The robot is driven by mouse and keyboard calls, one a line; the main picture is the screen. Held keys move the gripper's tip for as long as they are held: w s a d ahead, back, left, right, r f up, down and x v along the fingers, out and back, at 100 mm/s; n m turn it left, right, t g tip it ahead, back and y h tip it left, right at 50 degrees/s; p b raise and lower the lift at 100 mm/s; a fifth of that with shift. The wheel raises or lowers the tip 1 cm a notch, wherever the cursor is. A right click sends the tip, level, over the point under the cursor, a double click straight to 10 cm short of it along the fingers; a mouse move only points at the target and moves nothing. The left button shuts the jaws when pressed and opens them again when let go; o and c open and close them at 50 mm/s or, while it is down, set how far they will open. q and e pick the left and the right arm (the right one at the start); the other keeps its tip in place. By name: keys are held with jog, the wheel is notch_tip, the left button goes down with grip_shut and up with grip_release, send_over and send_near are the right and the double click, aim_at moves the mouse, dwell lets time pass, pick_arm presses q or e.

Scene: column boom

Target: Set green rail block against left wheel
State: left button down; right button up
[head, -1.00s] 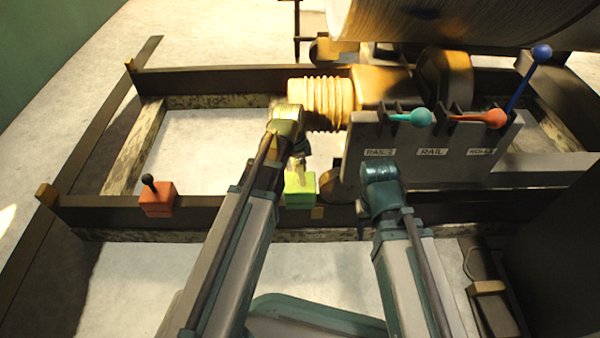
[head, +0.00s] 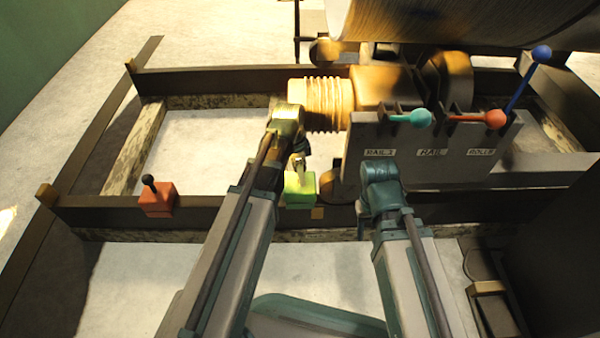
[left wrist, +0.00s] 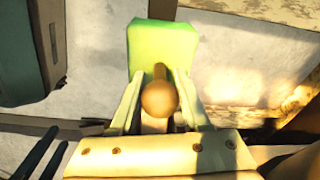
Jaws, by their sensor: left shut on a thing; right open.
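The green rail block (head: 300,190) sits on the near dark rail, just left of the small dark wheel (head: 333,183) under the carriage's left end. In the head view they look very close; I cannot tell whether they touch. My left gripper (head: 298,163) is above the block, shut on its handle. The left wrist view shows the green block (left wrist: 163,42) beyond the fingers and a round brown knob (left wrist: 158,98) between them. My right gripper (head: 363,218) is mostly hidden behind its own wrist, right of the wheel.
A red block (head: 157,199) with a black knob sits further left on the near rail. The carriage panel (head: 405,150) carries teal, red and blue levers above my right wrist. The far rail (head: 220,79) and large roller (head: 460,25) lie behind. Rail between the blocks is free.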

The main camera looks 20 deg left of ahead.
pick_arm(q)
jog(key=shift+f+b, duration=1.95)
dwell(0.4)
jog(key=shift+c, duration=1.5)
grip_release()
jog(key=r+p, duration=0.4)
jog(key=a+r+p, duration=0.1)
jog(key=r+p, duration=0.8)
jog(key=r, duration=0.1)
jog(key=shift+s+a+p, duration=0.25)
jog(key=shift+s+p, duration=0.15)
jog(key=shift+f, duration=0.15)
